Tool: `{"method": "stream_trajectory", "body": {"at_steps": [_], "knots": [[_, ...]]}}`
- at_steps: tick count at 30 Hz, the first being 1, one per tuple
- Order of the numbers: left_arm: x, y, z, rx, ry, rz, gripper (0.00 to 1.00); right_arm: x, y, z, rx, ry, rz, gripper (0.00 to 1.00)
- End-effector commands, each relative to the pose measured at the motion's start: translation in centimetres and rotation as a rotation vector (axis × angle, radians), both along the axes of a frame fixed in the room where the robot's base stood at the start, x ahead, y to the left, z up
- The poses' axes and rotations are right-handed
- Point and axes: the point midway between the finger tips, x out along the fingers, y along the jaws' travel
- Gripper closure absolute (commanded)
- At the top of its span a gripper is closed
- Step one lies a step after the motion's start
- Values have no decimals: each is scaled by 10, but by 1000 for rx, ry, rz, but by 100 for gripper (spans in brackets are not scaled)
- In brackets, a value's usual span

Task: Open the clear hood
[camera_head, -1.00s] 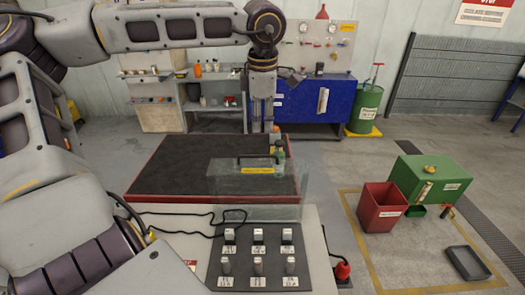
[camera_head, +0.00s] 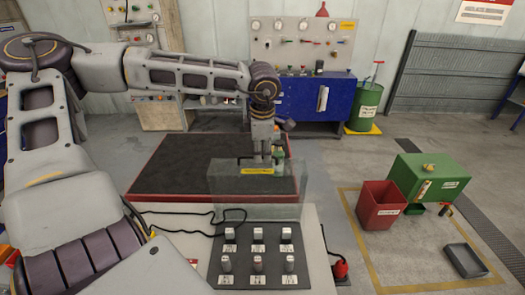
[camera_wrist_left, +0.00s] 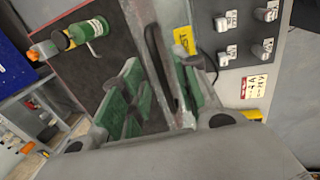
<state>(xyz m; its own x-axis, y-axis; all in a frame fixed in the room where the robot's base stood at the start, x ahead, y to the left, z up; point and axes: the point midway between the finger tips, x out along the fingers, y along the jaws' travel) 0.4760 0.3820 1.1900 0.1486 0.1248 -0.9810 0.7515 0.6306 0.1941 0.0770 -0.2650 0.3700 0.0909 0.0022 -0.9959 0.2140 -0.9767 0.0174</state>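The clear hood (camera_head: 228,206) stands at the front of the dark, red-edged table, behind the switch panel, and looks closed. It has a yellow label (camera_head: 257,171) on its front and a dark handle along its top edge. My left gripper (camera_head: 263,160) points down at the hood's top edge, by the handle. In the left wrist view, the gripper's green-padded fingers (camera_wrist_left: 162,82) are apart. The black handle (camera_wrist_left: 154,50) lies between them, with no clear contact on both sides. My right gripper is not in view.
A green bottle (camera_wrist_left: 84,34) stands on the table (camera_head: 170,165) close to the gripper. The switch panel (camera_head: 242,248) with several switches is in front of the hood. A black cable (camera_head: 185,231) lies to the left. Red and green bins are on the floor at right.

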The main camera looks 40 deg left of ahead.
Motion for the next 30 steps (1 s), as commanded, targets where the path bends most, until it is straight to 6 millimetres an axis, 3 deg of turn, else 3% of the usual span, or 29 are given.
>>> {"method": "stream_trajectory", "body": {"at_steps": [14, 21, 30], "knots": [[1, 1, -7, -1, -1, 0, 69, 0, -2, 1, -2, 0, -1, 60], [1, 1, -7, -1, -1, 0, 99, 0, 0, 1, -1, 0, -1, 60], [1, 1, -7, -1, -1, 0, 100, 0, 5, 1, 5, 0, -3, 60]]}}
